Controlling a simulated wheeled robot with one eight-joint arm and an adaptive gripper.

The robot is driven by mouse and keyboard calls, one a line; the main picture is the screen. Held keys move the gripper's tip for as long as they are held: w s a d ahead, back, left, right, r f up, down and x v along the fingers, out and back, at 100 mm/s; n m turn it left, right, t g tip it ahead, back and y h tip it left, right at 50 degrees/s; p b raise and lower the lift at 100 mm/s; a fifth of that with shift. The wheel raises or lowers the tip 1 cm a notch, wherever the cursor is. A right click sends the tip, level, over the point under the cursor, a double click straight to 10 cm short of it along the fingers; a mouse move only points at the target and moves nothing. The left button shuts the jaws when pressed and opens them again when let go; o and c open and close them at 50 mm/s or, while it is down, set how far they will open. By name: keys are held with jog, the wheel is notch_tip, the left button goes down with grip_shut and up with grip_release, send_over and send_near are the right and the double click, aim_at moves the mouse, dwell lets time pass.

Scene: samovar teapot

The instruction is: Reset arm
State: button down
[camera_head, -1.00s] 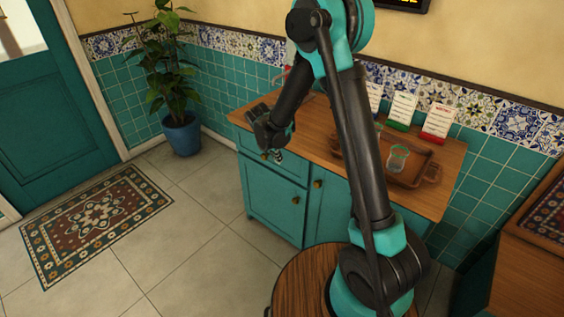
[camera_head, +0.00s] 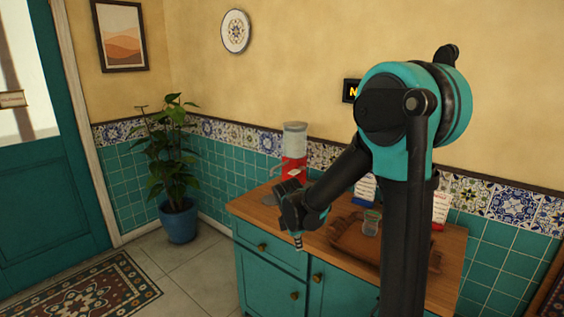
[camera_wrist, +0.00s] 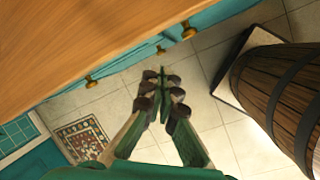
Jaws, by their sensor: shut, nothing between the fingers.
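My gripper (camera_head: 298,243) is in front of the wooden top of the teal cabinet, with its fingers pointing down. In the wrist view the gripper (camera_wrist: 164,82) has its fingertips together with nothing between them. The floor and the cabinet's front edge lie below it. My arm is folded, with its elbow raised high at the right of the head view.
The cabinet (camera_head: 270,283) carries a wooden tray (camera_head: 347,243) with a glass (camera_head: 371,222), a red dispenser (camera_head: 292,167) and cards (camera_head: 365,188). A wooden barrel (camera_wrist: 285,90) stands at right in the wrist view. A potted plant (camera_head: 178,218) stands left of the cabinet.

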jog(key=s+d+m+y, duration=0.1)
jog(key=s+d+m, duration=0.6)
jog(key=s+m, duration=0.2)
jog(key=s+d+f+m+t, duration=0.1)
jog(key=s+d+m, duration=0.5)
jog(key=s+m, duration=0.4)
jog(key=shift+s+d+f+m+y, duration=0.15)
jog(key=shift+d+f+m+y, duration=0.2)
jog(key=shift+m, duration=0.35)
